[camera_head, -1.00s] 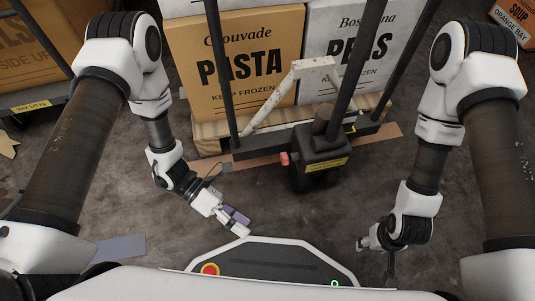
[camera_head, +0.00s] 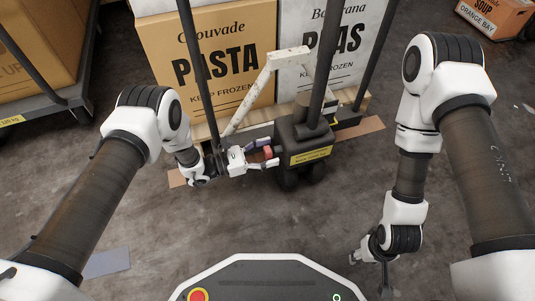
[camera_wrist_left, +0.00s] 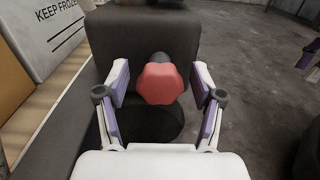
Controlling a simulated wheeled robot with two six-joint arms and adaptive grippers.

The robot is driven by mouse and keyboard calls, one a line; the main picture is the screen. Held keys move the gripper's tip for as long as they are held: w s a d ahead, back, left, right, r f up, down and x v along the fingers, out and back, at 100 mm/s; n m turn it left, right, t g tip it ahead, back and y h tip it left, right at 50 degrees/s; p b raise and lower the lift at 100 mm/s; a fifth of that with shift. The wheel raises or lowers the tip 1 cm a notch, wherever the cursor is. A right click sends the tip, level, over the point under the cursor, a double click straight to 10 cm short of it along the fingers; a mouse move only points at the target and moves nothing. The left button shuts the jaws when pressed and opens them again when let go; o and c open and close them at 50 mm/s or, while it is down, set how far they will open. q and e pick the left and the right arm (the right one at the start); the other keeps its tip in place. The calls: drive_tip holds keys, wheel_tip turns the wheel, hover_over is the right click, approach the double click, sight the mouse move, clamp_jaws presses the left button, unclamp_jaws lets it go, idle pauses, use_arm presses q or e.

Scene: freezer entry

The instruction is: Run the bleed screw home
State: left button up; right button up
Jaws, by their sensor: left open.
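The bleed screw has a red lobed head (camera_head: 268,152) on a short dark stem, on the left side of the dark pump housing (camera_head: 303,141) of a pallet truck. In the left wrist view the red head (camera_wrist_left: 160,83) faces me, near the centre. My left gripper (camera_head: 261,154) is open, with one purple-padded finger on each side of the head. In the left wrist view, gaps show between the head and both pads of the left gripper (camera_wrist_left: 159,88). My right gripper (camera_head: 370,260) hangs low over the floor at the right, away from the truck; its fingers are unclear.
Behind the housing, a pasta carton (camera_head: 208,62) and a white peas carton (camera_head: 333,48) stand on a wooden pallet. Flat cardboard lies beneath. The floor (camera_head: 300,225) in front is clear.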

use_arm(q)
drive_tip(key=c, duration=1.1)
drive_tip(key=shift+c, duration=0.2)
drive_tip(key=shift+r, duration=0.1)
drive_tip(key=shift+s+r+m+p, duration=0.1)
drive_tip(key=shift+m+p, duration=1.4)
drive_tip(key=shift+d+f+m+p, duration=0.1)
drive_tip(key=shift+f+m+p, duration=0.1)
drive_tip(key=shift+m+p, duration=1.2)
drive_tip(key=shift+m+b, duration=0.35)
drive_tip(key=shift+m, duration=0.05)
drive_tip(key=o, duration=1.1)
drive_tip(key=shift+o, duration=0.2)
